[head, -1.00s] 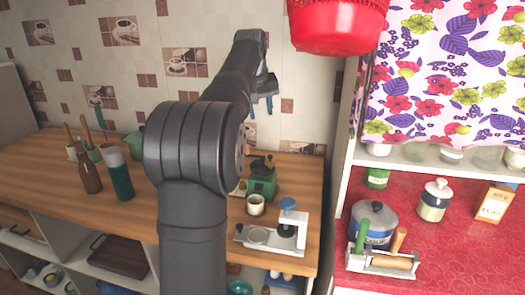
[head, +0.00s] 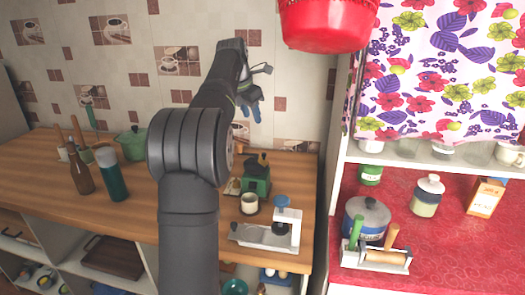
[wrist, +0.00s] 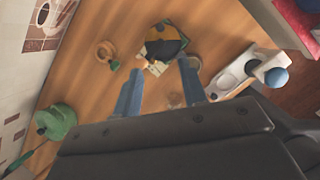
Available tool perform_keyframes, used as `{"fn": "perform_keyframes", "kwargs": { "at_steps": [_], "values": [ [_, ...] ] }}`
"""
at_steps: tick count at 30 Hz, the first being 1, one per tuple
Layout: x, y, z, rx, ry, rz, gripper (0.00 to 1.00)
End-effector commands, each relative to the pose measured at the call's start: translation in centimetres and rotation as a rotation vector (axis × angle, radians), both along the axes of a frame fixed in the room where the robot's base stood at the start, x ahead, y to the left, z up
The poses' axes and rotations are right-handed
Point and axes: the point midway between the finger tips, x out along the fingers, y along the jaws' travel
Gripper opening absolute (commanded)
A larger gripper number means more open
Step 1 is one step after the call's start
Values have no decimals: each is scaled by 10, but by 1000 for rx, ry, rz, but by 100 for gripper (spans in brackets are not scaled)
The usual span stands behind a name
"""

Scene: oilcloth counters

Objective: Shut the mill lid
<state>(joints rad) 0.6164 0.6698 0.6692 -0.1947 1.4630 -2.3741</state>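The mill (head: 256,184) is a small green box with dark parts on top, on the wooden counter near its right end. In the wrist view its dark and yellow top (wrist: 165,42) lies just beyond my fingertips. I cannot tell from these frames how far its lid stands open. My gripper (head: 251,112) is in the air above and behind the mill in the head view, its blue fingers pointing down. In the wrist view the fingers (wrist: 160,78) are spread apart with nothing between them, so it is open and empty.
A cream cup (head: 249,204) stands right before the mill, and a white press with a blue knob (head: 282,201) is at the counter's right front. A green pot (head: 132,142) and bottles stand left. A red basket (head: 327,22) hangs overhead. The red counter (head: 450,240) is right.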

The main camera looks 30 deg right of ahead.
Motion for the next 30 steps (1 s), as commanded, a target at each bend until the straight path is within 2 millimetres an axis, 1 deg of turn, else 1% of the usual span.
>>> {"fn": "perform_keyframes", "kwargs": {
  "at_steps": [1, 4, 8, 11, 14, 17, 24, 30],
  "values": [
    [1, 0, -1, -11, 24, 57, 39],
    [3, 0, -2, -30, 63, 147, 39],
    [3, -2, -5, -39, 86, 199, 39],
    [5, -4, -13, -39, 90, 205, 39],
    [6, -9, -27, -37, 91, 204, 39],
    [9, -17, -46, -37, 91, 202, 39],
    [17, -36, -95, -37, 90, 201, 39],
    [23, -50, -132, -39, 89, 201, 39]
  ]
}}
